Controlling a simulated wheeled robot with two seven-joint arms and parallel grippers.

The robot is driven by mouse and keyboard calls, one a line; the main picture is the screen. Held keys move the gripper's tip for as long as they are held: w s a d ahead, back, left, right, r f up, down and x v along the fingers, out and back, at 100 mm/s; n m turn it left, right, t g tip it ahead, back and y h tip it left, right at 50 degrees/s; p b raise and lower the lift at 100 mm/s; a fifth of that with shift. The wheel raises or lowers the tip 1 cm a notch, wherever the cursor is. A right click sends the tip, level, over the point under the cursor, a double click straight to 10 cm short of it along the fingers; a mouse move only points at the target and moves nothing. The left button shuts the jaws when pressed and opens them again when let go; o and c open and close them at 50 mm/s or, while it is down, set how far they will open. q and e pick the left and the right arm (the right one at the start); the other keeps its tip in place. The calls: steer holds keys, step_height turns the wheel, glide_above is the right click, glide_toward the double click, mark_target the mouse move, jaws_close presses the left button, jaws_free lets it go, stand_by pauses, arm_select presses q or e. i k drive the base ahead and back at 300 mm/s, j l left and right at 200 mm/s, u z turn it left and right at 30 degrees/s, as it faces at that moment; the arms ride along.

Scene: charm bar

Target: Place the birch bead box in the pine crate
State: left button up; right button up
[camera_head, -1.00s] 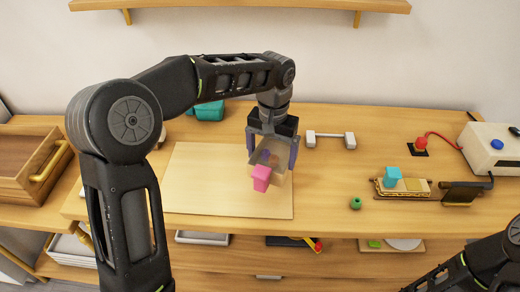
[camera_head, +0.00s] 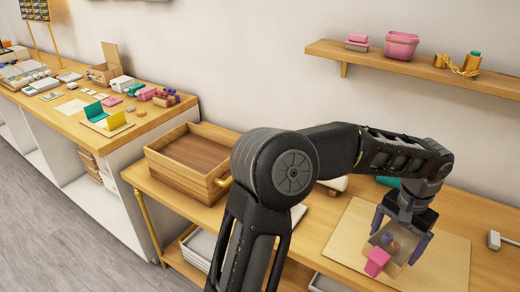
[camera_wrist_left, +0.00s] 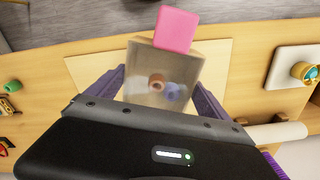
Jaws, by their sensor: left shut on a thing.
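The birch bead box (camera_head: 392,243) is a pale, partly see-through box with a few small beads in it. A pink block-like piece (camera_head: 377,262) shows at its near lower corner; I cannot tell how it is joined. My left gripper (camera_head: 400,248) is shut on the box, with purple fingers on both sides, above the pale board. In the left wrist view the box (camera_wrist_left: 150,62) sits between the fingers (camera_wrist_left: 160,90). The pine crate (camera_head: 172,172) stands open and empty on the bench to the left, with a brass handle partly behind my arm. My right gripper is out of view.
The pale board (camera_head: 345,250) lies under the held box. A teal thing (camera_head: 386,181) is behind my left forearm. A wall shelf (camera_head: 420,68) with a pink pot (camera_head: 401,46) is above. Another bench (camera_head: 90,125) with many small items stands at far left.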

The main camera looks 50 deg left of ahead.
mark_target(192, 156)
steer(key=k+j, duration=0.1)
steer(key=j, duration=0.4)
steer(key=k+j, duration=0.1)
steer(key=j, duration=0.4)
steer(key=k+j, duration=0.1)
steer(key=j, duration=0.4)
steer(key=k+j, duration=0.1)
steer(key=j, duration=0.35)
steer(key=k+j, duration=0.1)
steer(key=j, duration=0.65)
steer(key=i+j, duration=0.15)
steer(key=j, duration=0.1)
